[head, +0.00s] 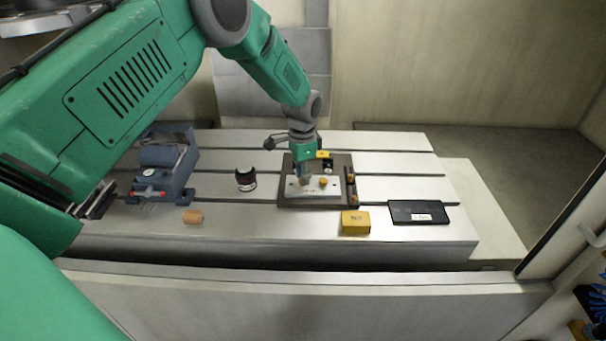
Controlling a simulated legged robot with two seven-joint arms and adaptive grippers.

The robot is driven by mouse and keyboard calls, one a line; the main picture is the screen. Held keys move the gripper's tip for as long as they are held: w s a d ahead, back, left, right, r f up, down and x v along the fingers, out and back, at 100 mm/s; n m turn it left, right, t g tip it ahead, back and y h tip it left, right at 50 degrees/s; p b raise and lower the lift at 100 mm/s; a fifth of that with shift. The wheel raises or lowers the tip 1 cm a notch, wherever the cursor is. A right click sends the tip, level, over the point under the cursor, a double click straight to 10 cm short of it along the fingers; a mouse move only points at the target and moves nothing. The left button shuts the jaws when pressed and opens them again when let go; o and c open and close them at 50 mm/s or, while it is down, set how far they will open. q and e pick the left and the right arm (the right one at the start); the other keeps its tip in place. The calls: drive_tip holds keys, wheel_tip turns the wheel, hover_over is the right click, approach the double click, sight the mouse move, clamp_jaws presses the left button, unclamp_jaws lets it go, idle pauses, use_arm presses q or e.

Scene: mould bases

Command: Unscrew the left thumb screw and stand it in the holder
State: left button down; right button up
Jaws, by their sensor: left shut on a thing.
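The mould base is a light metal plate (318,196) on a dark base (290,202), lying on the slotted table. My left gripper (305,181) points down over the left part of the plate. It is shut on the left thumb screw, which its fingers hide; I cannot tell whether the screw is still seated in the plate. Another orange thumb screw (323,183) shows on the plate just right of the fingers. A yellow block (355,223) stands in front of the base; I cannot tell for sure whether it is the holder. My right gripper is not in view.
A blue-grey vise (165,178) stands at the left of the table (400,165). A black flat box (423,212) lies at the right. The table's back right is clear.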

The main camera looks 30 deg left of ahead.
use_arm(q)
drive_tip(key=n, duration=0.5)
drive_tip(key=shift+n, duration=0.4)
drive_tip(key=n+p, duration=0.1)
drive_tip(key=n, duration=0.3)
drive_tip(key=shift+n, duration=0.4)
drive_tip(key=n, duration=0.4)
drive_tip(key=n, duration=0.4)
drive_tip(key=shift+n, duration=0.3)
drive_tip(key=n, duration=0.4)
drive_tip(key=shift+d+n, duration=0.1)
drive_tip(key=shift+n, duration=0.2)
